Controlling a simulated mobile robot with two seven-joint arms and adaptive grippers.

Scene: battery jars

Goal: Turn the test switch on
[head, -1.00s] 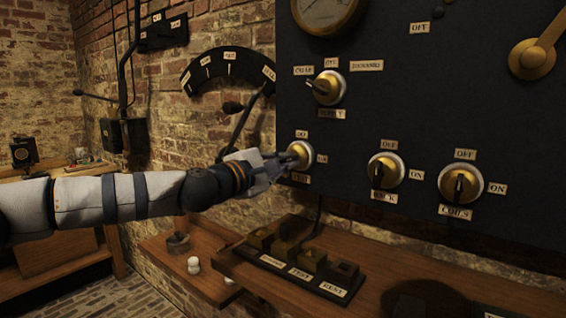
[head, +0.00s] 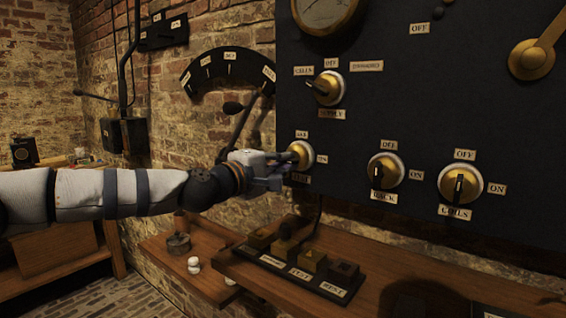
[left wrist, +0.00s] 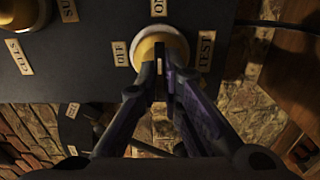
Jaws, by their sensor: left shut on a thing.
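The test switch (head: 299,153) is a brass-coloured knob on a pale round base, low at the left edge of the dark panel. Its labels read OFF above, ON at the right and TEST below. In the left wrist view the test switch (left wrist: 163,44) shows between OFF at left, ON at top and TEST at right. My left gripper (head: 284,168) is shut on its handle. Its two fingers (left wrist: 161,75) stand on either side of the handle and hide most of it, so I cannot clearly tell which label it points to. My right gripper is out of view.
The supply switch (head: 327,88) is above, and the back switch (head: 386,170) and coils switch (head: 460,184) are to the right. A lever (head: 240,124) stands close behind my left gripper. A wooden shelf (head: 395,285) below carries a block of labelled keys (head: 300,262).

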